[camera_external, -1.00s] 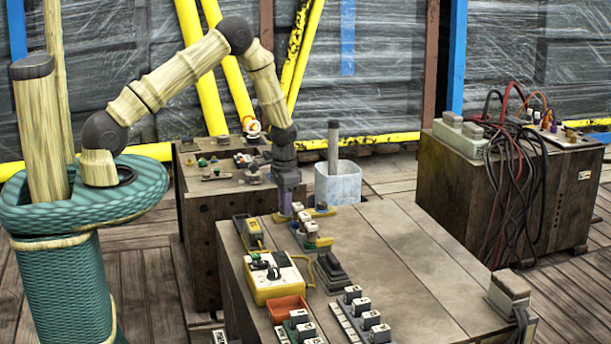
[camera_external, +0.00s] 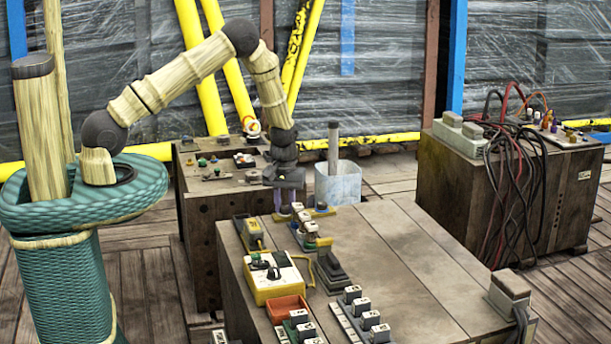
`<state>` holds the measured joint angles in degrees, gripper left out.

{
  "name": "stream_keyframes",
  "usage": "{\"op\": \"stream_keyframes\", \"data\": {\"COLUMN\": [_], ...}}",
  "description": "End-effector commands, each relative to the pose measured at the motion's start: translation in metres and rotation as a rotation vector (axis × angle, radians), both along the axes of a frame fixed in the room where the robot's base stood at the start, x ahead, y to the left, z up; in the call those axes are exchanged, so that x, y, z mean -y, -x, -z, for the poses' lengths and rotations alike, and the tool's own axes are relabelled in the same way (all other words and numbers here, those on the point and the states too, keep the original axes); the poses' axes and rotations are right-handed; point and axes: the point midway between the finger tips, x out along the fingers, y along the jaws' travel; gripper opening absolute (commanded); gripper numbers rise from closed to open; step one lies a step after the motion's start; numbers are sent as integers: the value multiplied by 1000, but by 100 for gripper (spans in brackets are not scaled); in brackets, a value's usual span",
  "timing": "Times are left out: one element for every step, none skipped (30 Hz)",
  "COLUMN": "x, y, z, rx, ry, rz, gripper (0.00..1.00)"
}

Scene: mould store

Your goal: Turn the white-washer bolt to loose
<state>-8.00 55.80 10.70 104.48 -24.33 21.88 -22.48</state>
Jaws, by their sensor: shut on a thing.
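My gripper (camera_external: 286,208) points straight down at the far left corner of the front wooden bench (camera_external: 390,245). Its two purple fingers show side by side, one left and one right. They are shut on a small bolt at the bench top. The fingers and the small size hide most of the bolt, and I cannot make out its washer's colour.
A yellow box with a dial (camera_external: 273,280), an orange tray (camera_external: 288,308), a dark block (camera_external: 330,268) and rows of white-topped switches (camera_external: 357,300) crowd the bench's left side.

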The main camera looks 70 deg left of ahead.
Motion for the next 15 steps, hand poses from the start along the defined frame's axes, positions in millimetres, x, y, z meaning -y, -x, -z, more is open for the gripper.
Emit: {"op": "stream_keyframes", "data": {"x": [1,1,1,1,1,1,1,1,1,1,1,1,1,1,1], "y": [4,4,4,4,4,4,4,4,4,4,4,4,4,5,5], "z": [3,3,3,3,3,3,3,3,3,3,3,3,3,3,3], "rx": [-10,-10,-10,-10,-10,-11,-11,-11,-11,-11,-11,-11,-11,-12,-12], "ry": [2,2,2,2,1,1,1,1,1,1,1,1,1,0,1], "rz": [-43,-71,-109,-138,-166,-204,-234,-261,-299,-329,-356,-394,-423,-451,-489], "gripper": [2,2,2,2,2,2,2,2,2,2,2,2,2,2,2]}}
